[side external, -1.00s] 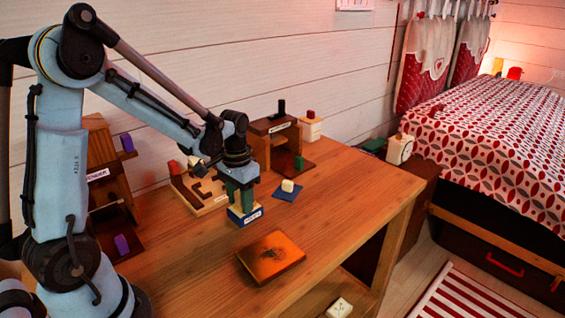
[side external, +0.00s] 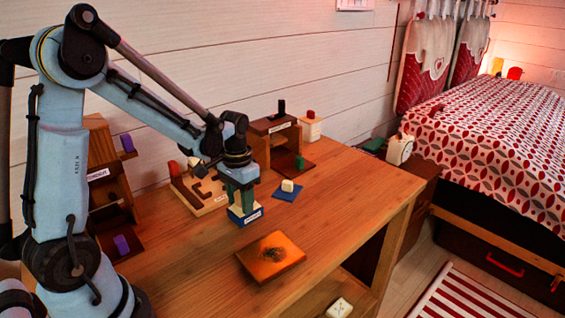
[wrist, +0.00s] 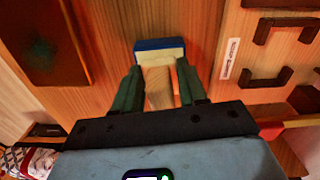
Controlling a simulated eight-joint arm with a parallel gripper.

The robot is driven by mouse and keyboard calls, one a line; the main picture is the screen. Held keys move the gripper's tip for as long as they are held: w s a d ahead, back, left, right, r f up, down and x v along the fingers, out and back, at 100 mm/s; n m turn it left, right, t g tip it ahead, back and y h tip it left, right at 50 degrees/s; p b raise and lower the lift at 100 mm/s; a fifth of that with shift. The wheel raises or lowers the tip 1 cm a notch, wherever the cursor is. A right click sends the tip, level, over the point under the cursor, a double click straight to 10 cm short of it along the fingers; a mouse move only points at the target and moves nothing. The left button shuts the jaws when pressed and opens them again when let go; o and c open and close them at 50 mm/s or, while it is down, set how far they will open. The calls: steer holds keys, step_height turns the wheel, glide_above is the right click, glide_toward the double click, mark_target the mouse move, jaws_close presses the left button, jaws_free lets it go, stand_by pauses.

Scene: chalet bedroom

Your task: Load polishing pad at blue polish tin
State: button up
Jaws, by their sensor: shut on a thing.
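The blue polish tin (side external: 246,217), a low blue box with a white label, stands on the table below my gripper (side external: 241,192). In the wrist view the blue tin (wrist: 160,44) lies just beyond the fingertips, with a cream layer in front of it. My gripper (wrist: 158,84) has green fingers closed on a pale wooden block, seemingly the polishing pad's handle (wrist: 159,90). The cream part (side external: 237,208) sits at the tin's top; I cannot tell whether it is pad or tin contents, or how firmly they touch. The fingers hide part of the held piece.
An orange-brown board (side external: 285,252) with a dark smudge lies in front. A cream-and-brown slotted tray (side external: 205,196) is behind left, a blue mat (side external: 289,195) with a white block to the right. Small wooden shelves stand behind and at left. The right tabletop (side external: 350,190) is clear.

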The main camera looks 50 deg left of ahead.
steer(key=shift+r, duration=3.5)
